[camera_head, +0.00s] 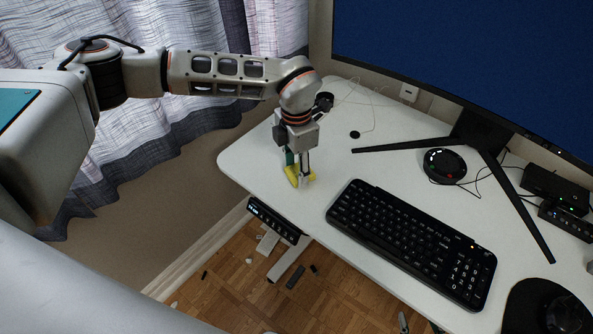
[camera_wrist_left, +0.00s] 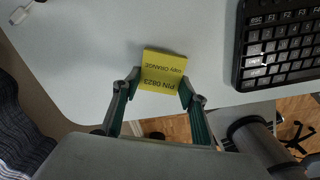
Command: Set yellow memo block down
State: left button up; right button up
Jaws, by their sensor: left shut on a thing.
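The yellow memo block (camera_head: 291,177) is at the left part of the white desk (camera_head: 246,152), near its front edge. In the left wrist view the yellow memo block (camera_wrist_left: 163,71) shows printed dark text on its face. My left gripper (camera_head: 298,178) points down at the desk and is shut on the block; its two fingertips (camera_wrist_left: 160,88) sit on either side of it. The gripper hides part of the block in the head view. I cannot tell whether the block touches the desk. My right gripper is not in view.
A black keyboard (camera_head: 410,240) lies to the right of the block. A monitor (camera_head: 470,60) on a black stand, a round black device (camera_head: 444,166) and cables are further back. A mouse (camera_head: 566,315) is at the lower right. The desk's front edge is close to the block.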

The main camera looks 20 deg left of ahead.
aim_at(296, 173)
pick_arm(q)
jog(key=shift+f, duration=0.45)
pick_arm(e)
jog(key=shift+f, duration=0.1)
pick_arm(q)
jog(key=shift+f, duration=0.1)
jog(key=o, duration=1.1)
pick_arm(e)
jog(key=shift+s, duration=0.1)
pick_arm(q)
notch_tip(296, 173, up, 12)
jog(key=p, duration=0.1)
pick_arm(e)
jog(key=shift+s+a+r, duration=0.15)
jog(key=shift+r, duration=0.05)
jog(key=shift+r, duration=0.2)
